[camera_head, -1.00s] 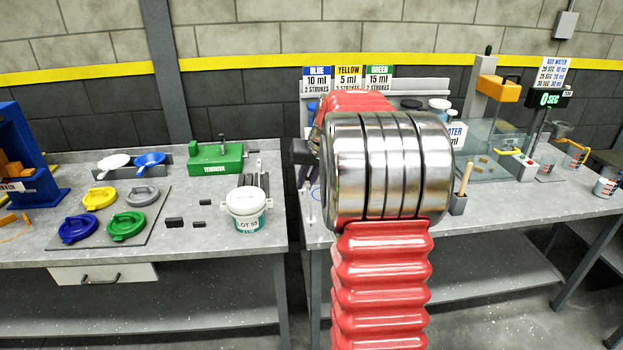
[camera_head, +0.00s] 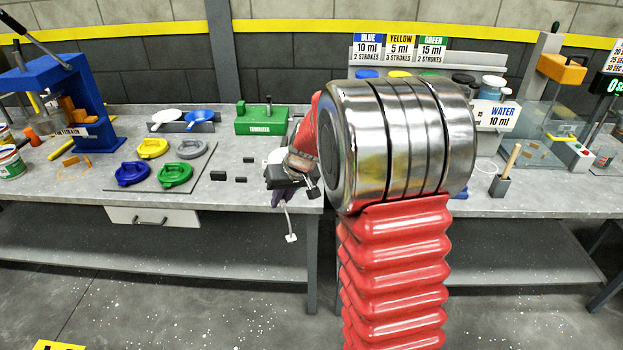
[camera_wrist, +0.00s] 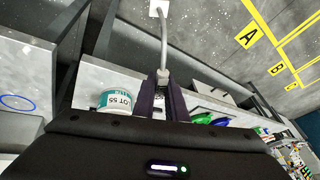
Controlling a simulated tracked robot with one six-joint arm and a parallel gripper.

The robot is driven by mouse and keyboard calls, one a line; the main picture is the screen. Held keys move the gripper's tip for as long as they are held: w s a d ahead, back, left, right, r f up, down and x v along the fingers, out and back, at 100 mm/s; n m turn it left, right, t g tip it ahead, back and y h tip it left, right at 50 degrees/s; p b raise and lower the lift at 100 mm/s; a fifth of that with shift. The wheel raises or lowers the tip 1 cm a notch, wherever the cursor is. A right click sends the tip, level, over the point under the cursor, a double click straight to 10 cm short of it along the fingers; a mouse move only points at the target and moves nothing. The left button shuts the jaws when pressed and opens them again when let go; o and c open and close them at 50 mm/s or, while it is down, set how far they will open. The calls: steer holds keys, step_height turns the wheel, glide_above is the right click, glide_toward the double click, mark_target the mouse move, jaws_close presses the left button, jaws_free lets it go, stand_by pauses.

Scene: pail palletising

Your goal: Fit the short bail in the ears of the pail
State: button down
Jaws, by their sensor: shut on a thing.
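My gripper (camera_head: 281,199) hangs just in front of the left bench's edge, near its right corner. In the wrist view the two dark fingers (camera_wrist: 162,100) are shut on a thin grey bail (camera_wrist: 164,42), which sticks out past the fingertips to a white end. In the head view the bail (camera_head: 287,218) hangs below the gripper, clear of the bench. The white pail (camera_wrist: 117,101) with a teal LOT label stands on the bench, left of the fingers in the wrist view. In the head view my arm and gripper hide nearly all of it. Its ears cannot be made out.
Blue, green, yellow and grey lids (camera_head: 174,175) lie on a mat on the left bench. Small black blocks (camera_head: 219,176) lie right of them, in front of the green tensioner (camera_head: 262,120). A blue press (camera_head: 60,95) stands at the left. A gap separates the two benches.

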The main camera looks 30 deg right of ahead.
steer(key=s+a+f+n, duration=0.1)
steer(key=a+f, duration=0.1)
steer(key=a, duration=0.5)
steer(key=s+a+f+n+y, duration=0.1)
steer(key=a+f, duration=0.1)
steer(key=a, duration=0.6)
steer(key=shift+s+f+n, duration=0.15)
steer(key=shift+s+n, duration=0.15)
steer(key=shift+n, duration=0.1)
steer(key=shift+a, duration=0.1)
